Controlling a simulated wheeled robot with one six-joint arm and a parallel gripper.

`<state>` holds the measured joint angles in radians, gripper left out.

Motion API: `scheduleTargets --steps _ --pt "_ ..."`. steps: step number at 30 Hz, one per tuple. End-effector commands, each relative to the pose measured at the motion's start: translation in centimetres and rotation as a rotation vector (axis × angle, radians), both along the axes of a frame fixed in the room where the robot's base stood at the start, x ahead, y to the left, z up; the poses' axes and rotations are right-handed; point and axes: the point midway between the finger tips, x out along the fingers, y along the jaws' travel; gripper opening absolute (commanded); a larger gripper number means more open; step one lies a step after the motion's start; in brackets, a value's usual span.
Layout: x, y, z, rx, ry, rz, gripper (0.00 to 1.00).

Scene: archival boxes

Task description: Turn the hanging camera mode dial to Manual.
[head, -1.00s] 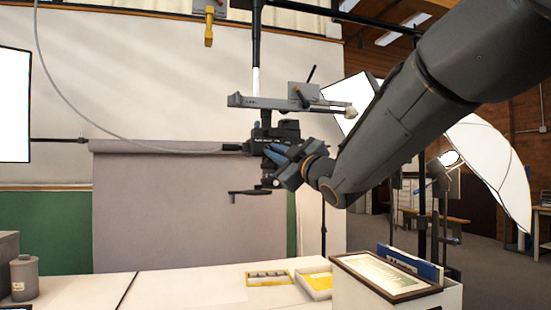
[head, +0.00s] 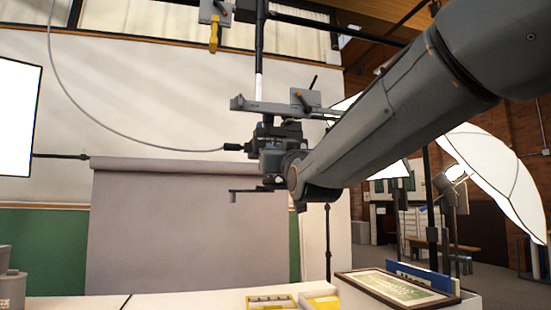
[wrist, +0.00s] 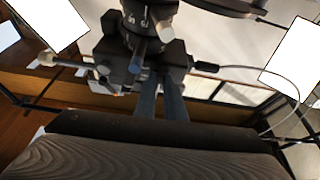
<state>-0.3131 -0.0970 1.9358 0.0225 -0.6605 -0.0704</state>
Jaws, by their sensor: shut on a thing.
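The hanging camera (head: 268,132) is a dark body under a grey bracket on a vertical pole, over the white table. In the wrist view the camera (wrist: 115,50) fills the top middle, with a ring of white marks (wrist: 140,18) and grey knobs. My gripper (head: 272,162) is at the camera's lower front. In the wrist view the two blue-grey fingers of my gripper (wrist: 160,88) reach up to the camera body and are shut on a small part there, which looks to be the mode dial. The fingertips and the dial's face are hidden, so its setting cannot be read.
A thin cable (head: 130,140) runs into the camera's left side. The grey bracket (head: 270,105) sits just above my gripper. A framed picture (head: 395,289) and a yellow box (head: 271,302) are on the table (head: 180,303) below. White umbrella (head: 495,180) stands at right.

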Motion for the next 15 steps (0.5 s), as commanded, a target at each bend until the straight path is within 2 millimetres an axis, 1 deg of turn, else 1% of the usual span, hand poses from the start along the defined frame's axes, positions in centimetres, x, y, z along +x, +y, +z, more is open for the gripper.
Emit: scheduleTargets --steps 6,15 --pt "-0.01 0.11 -0.03 0.037 0.012 0.001 0.0" --pt "-0.01 0.07 0.05 0.042 0.013 0.0 0.0"
